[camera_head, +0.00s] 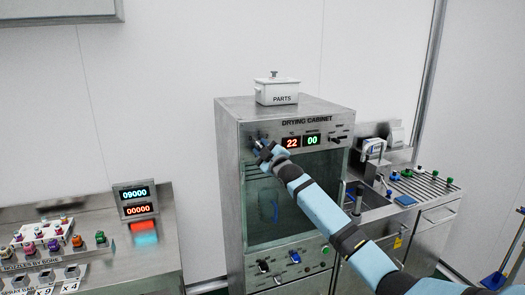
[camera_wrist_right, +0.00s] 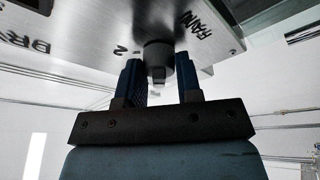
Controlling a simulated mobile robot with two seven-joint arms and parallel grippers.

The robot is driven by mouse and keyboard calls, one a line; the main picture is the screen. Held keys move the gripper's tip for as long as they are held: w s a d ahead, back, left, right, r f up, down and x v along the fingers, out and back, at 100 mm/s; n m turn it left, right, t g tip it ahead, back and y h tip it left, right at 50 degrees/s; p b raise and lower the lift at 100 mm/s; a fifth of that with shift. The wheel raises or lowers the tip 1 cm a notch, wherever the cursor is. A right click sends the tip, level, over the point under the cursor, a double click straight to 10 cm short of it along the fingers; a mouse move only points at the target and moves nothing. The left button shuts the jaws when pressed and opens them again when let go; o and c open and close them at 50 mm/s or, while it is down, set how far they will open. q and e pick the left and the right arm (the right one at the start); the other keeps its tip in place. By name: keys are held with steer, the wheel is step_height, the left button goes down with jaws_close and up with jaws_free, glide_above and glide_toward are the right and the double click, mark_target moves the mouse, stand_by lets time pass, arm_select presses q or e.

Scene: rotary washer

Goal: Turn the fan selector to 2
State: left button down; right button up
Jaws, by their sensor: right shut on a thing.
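The drying cabinet (camera_head: 230,150) stands in the middle of the head view, with the panel at its top. My right gripper (camera_head: 265,150) is at the left end of that panel and covers the fan selector there. In the right wrist view the fan selector (camera_wrist_right: 158,55) is a dark round knob with a narrow grip, beside a "2" mark and partly legible lettering. My right gripper (camera_wrist_right: 159,75) has its two blue fingers on either side of it, shut on its grip. The knob's exact pointing is unclear. My left gripper is not in view.
Two lit displays (camera_head: 303,141) read 22 and 00 to the right of my gripper. A white PARTS box (camera_head: 277,93) sits on top of the cabinet. A sink counter (camera_head: 375,207) stands right, a nozzle bench (camera_head: 160,240) left. More knobs (camera_head: 294,256) are on the lower panel.

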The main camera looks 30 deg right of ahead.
steer(key=m, duration=0.1)
steer(key=m+h+b, duration=0.1)
steer(key=m, duration=0.1)
steer(key=shift+a+f+t, duration=0.1)
steer(key=shift+f+t, duration=0.1)
steer(key=shift+t, duration=0.1)
steer(key=shift+m+h+b, duration=0.4)
steer(key=shift+m+b, duration=0.1)
steer(key=shift+m, duration=0.7)
steer(key=shift+r+m+h, duration=0.1)
steer(key=shift+m+h, duration=0.5)
steer(key=shift+m, duration=0.6)
steer(key=m+h, duration=0.1)
steer(key=m, duration=0.1)
steer(key=shift+m, duration=0.3)
steer(key=m+h, duration=0.1)
steer(key=m, duration=0.1)
steer(key=m+g+h, duration=0.1)
steer(key=m, duration=0.2)
steer(key=shift+a+r, duration=0.1)
steer(key=shift+r, duration=0.05)
steer(key=m+h+p, duration=0.1)
steer(key=m, duration=0.2)
steer(key=shift+g, duration=0.3)
steer(key=shift+m+g+h+p, duration=0.5)
steer(key=shift+m+p, duration=0.25)
steer(key=shift+m, duration=1.35)
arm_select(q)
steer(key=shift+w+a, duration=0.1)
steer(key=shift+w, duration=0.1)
